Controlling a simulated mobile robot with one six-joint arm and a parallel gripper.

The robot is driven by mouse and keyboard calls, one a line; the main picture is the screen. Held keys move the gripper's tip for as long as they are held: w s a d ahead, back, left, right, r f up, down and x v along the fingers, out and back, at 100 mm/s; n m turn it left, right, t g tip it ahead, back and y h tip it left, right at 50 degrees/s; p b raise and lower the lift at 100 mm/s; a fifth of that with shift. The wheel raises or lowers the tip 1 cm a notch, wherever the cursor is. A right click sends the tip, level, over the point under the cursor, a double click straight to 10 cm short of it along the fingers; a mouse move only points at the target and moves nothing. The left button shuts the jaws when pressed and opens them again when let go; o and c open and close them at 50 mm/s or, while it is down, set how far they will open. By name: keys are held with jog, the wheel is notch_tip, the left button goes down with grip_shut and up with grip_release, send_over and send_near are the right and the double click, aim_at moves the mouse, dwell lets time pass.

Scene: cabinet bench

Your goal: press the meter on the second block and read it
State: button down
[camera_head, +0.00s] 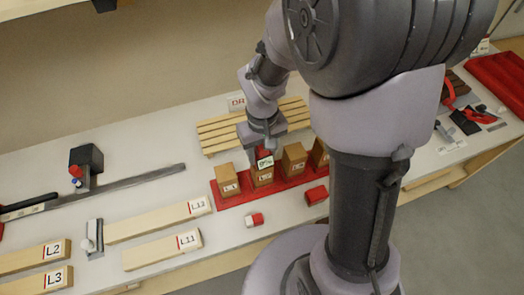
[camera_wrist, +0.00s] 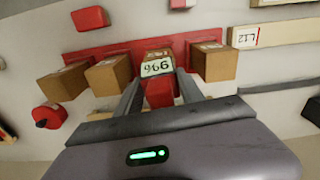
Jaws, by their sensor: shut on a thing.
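My gripper (camera_wrist: 157,88) is shut on the red meter (camera_wrist: 159,95), whose white display faces the wrist camera. In the head view the meter (camera_head: 264,155) is at the top of the second block from the left (camera_head: 262,176). I cannot tell whether it touches the wood. The second block (camera_wrist: 158,54) is partly hidden behind the meter in the wrist view.
Other wooden blocks (camera_head: 228,183) (camera_head: 293,160) stand close on both sides on the red strip (camera_head: 240,198). A slatted wooden rack (camera_head: 215,133) lies behind. Small red-and-white (camera_head: 254,220) and red (camera_head: 316,195) pieces lie in front. Labelled boards (camera_head: 160,220) lie left.

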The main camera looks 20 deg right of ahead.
notch_tip(320, 180, up, 7)
jog(key=p, duration=0.5)
jog(key=shift+f, duration=0.25)
